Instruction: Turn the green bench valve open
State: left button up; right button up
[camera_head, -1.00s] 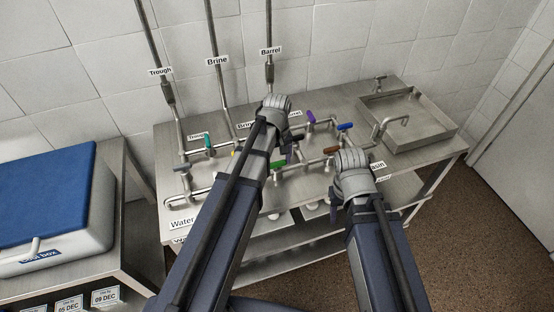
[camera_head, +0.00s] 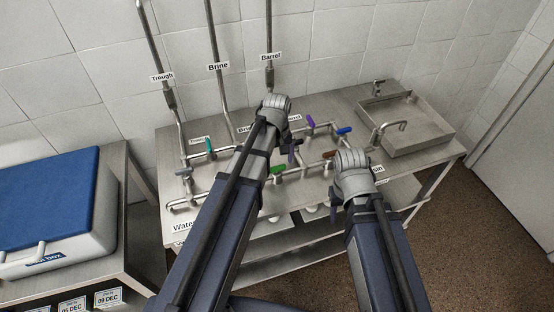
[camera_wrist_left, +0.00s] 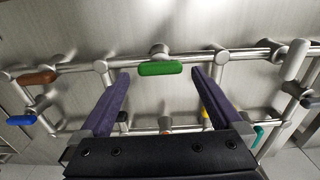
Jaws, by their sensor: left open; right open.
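The green valve handle (camera_head: 278,170) sits on the front pipe of the steel bench, just beside my left forearm. In the left wrist view the green handle (camera_wrist_left: 160,68) lies roughly in line with its pipe. My left gripper (camera_head: 292,152) points down over the pipework. In the wrist view its two purple fingers (camera_wrist_left: 161,76) are spread wide, with the handle between and slightly beyond their tips, apparently untouched. My right gripper (camera_head: 352,168) is by the bench's front pipe near the brown handle; its fingers are mostly hidden, and it is open.
Other valve handles stand close by: brown (camera_wrist_left: 38,78), blue (camera_head: 344,131), purple (camera_head: 310,121), teal (camera_head: 209,148) and grey (camera_wrist_left: 295,58). A steel sink (camera_head: 440,125) is at the right. A blue-lidded box (camera_head: 45,200) stands on the left table.

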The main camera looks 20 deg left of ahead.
aim_at(277, 167)
pick_arm(q)
notch_tip(277, 167, up, 6)
jog(key=p, duration=0.4)
jog(key=shift+f+p, duration=0.2)
jog(key=shift+p, duration=0.1)
pick_arm(e)
notch_tip(277, 167, up, 6)
jog(key=shift+f, duration=0.25)
pick_arm(q)
jog(key=shift+s+d+f, duration=0.1)
jog(key=s+d+f+m+b, duration=0.2)
jog(key=s+d+m, duration=0.3)
jog(key=s, duration=0.2)
jog(key=s+d+f+m+y+b, duration=0.1)
jog(key=s+d+f+m+b, duration=0.1)
jog(key=s+d+m, duration=0.3)
jog(key=shift+s+d+f+m+b, duration=0.3)
jog(key=shift+s+f+m+b, duration=0.15)
jog(key=shift+s, duration=0.8)
pick_arm(e)
notch_tip(277, 167, down, 5)
pick_arm(q)
jog(key=shift+r, duration=0.1)
jog(key=shift+c, duration=0.4)
